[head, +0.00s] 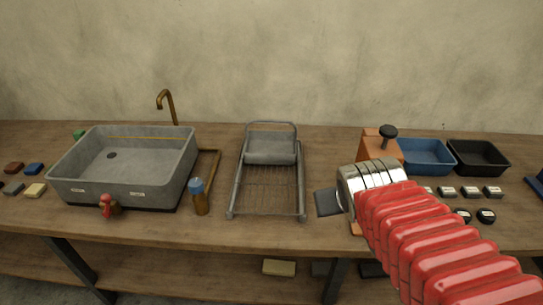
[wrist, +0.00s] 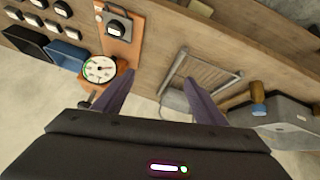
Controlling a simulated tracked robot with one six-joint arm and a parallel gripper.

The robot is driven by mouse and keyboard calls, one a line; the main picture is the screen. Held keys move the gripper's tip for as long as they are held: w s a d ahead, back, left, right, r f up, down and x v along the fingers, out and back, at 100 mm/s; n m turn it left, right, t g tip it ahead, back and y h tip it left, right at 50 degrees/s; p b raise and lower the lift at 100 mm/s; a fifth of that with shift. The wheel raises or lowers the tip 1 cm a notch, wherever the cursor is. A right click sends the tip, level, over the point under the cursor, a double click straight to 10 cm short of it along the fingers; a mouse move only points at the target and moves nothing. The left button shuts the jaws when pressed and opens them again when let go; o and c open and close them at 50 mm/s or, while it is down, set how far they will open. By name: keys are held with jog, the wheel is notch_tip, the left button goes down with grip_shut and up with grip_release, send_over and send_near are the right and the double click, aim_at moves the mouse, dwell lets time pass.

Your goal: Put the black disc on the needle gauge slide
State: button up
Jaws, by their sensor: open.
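The needle gauge, a round white dial (wrist: 100,69) on an orange stand, shows in the wrist view just left of my left finger. In the head view its orange stand (head: 376,146) with a black knob is partly hidden by my arm. An orange base (wrist: 120,51) extends from it, carrying a grey slide. A dark round piece with a white label (wrist: 115,29), apparently the black disc, lies on or against this slide; exact seating is unclear. My gripper (wrist: 160,76) is open, its purple fingers apart with nothing between them.
Right of the gauge are a blue tray (head: 427,157), a black tray (head: 478,157) and several small black labelled pieces (head: 486,215).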

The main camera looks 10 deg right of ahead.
jog(key=s+a+r+n+g+y, duration=0.1)
jog(key=s+a+y, duration=0.2)
jog(key=s+a, duration=0.4)
jog(key=a, duration=0.3)
jog(key=shift+a+r, duration=0.15)
jog(key=shift+r, duration=0.05)
jog(key=shift+c, duration=0.5)
